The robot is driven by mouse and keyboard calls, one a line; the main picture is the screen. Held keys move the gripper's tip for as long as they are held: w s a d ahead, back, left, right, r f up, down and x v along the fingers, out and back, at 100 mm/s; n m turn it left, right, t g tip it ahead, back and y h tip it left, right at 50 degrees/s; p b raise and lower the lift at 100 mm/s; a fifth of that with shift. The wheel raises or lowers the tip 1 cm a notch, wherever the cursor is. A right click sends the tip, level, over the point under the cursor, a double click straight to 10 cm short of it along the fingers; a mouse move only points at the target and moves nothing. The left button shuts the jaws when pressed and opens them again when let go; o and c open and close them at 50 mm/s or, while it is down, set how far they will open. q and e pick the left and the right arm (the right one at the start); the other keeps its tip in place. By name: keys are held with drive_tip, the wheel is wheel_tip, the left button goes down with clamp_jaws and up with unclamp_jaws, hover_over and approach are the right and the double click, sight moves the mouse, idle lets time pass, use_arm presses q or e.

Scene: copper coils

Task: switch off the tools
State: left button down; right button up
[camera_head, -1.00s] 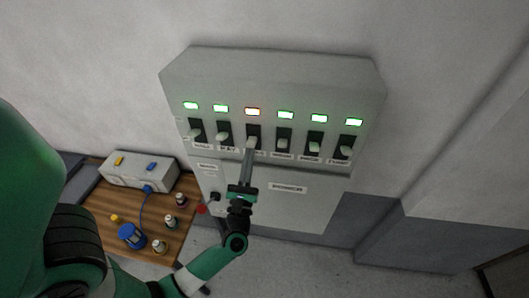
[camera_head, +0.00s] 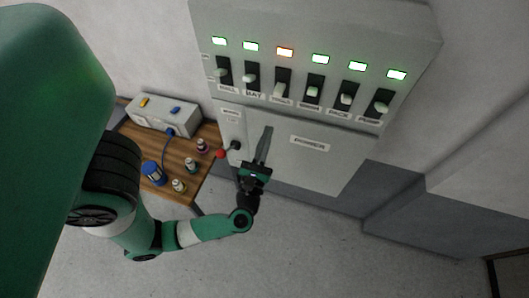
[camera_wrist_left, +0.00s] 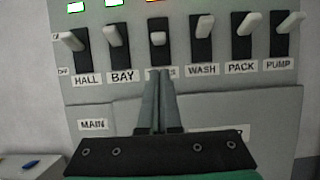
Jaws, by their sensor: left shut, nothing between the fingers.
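A grey wall panel (camera_head: 290,177) carries a row of switches with a lamp above each. The third switch from the left, the tools switch (camera_head: 279,90), has its pale lever tipped down, and its lamp (camera_head: 285,52) glows orange. Its label is hard to read in the head view and mostly hidden by my fingers in the wrist view, where the lever (camera_wrist_left: 158,38) shows just above the fingertips. My left gripper (camera_head: 267,130) is shut and empty, pointing up in front of the panel's lower part, below the switch and apart from it. My right gripper is not in view.
The neighbouring hall (camera_head: 221,72), bay (camera_head: 249,78), wash (camera_head: 313,91), pack (camera_head: 346,99) and pump (camera_head: 381,107) switches have green lamps. A red knob (camera_head: 221,154) sits at the panel's lower left. A wooden table (camera_head: 208,178) with bottles and a grey box stands left.

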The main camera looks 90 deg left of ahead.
use_arm(q)
drive_tip(key=v, duration=0.3)
drive_tip(key=shift+s+d+f+b, duration=0.15)
drive_tip(key=shift+d+f+b, duration=0.05)
drive_tip(key=shift+d+b, duration=0.15)
wheel_tip(320, 180, up, 11)
drive_tip(key=a+m+p, duration=0.1)
drive_tip(key=m+p, duration=1.1)
drive_tip(key=m, duration=2.3)
drive_tip(key=shift+w+a+m+g+h+p, duration=0.15)
drive_tip(key=shift+w+m+g+h+p, duration=0.15)
drive_tip(key=shift+w+m, duration=0.1)
drive_tip(key=shift+r, duration=0.1)
